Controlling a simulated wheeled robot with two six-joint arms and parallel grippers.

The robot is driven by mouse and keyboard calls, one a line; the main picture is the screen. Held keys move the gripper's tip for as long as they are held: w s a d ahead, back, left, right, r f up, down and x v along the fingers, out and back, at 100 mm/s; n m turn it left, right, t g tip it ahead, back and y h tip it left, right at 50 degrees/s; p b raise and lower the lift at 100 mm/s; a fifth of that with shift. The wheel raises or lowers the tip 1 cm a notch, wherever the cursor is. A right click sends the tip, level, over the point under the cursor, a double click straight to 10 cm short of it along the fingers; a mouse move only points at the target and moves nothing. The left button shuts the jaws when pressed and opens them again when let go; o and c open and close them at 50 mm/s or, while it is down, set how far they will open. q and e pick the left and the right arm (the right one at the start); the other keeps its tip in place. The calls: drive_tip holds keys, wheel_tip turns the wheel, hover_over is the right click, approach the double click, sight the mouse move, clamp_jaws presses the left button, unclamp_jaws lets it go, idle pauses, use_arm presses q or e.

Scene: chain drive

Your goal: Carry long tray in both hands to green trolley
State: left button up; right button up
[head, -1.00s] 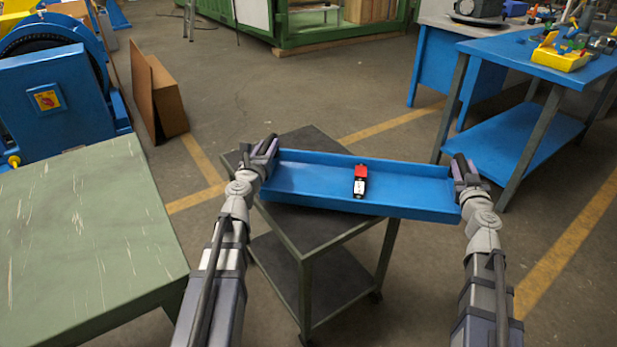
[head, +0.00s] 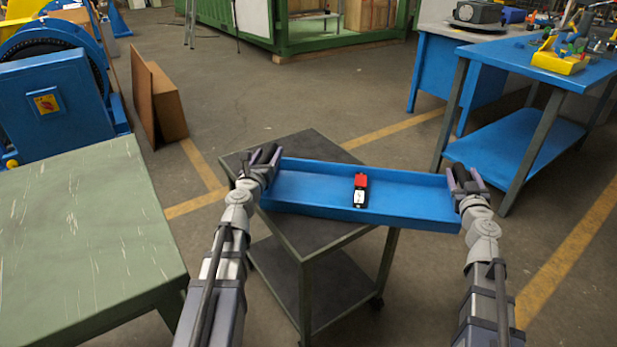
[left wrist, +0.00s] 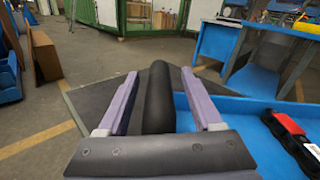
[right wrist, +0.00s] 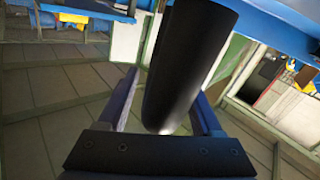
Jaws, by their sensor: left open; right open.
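The long blue tray (head: 310,185) lies with its left part over the dark top of the green trolley (head: 297,236). Its right end sticks out past the trolley. A small red, black and white object (head: 360,190) sits in the tray; part of it shows in the left wrist view (left wrist: 290,135). My left gripper (head: 266,156) is open at the tray's left end, its fingers on either side of a black handle (left wrist: 158,95). My right gripper (head: 462,178) is open at the right end, its fingers on either side of another black handle (right wrist: 185,65).
A scratched green table (head: 80,230) stands at the left, near my left arm. A blue workbench (head: 520,150) with a yellow item (head: 560,60) stands at the right. Brown boards (head: 155,100) stand at the back left. The floor behind the trolley is open.

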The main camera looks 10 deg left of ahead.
use_arm(q)
drive_tip(key=s, duration=0.7)
drive_tip(key=shift+s, duration=0.25)
use_arm(e)
drive_tip(key=s, duration=0.7)
drive_tip(key=shift+s, duration=0.3)
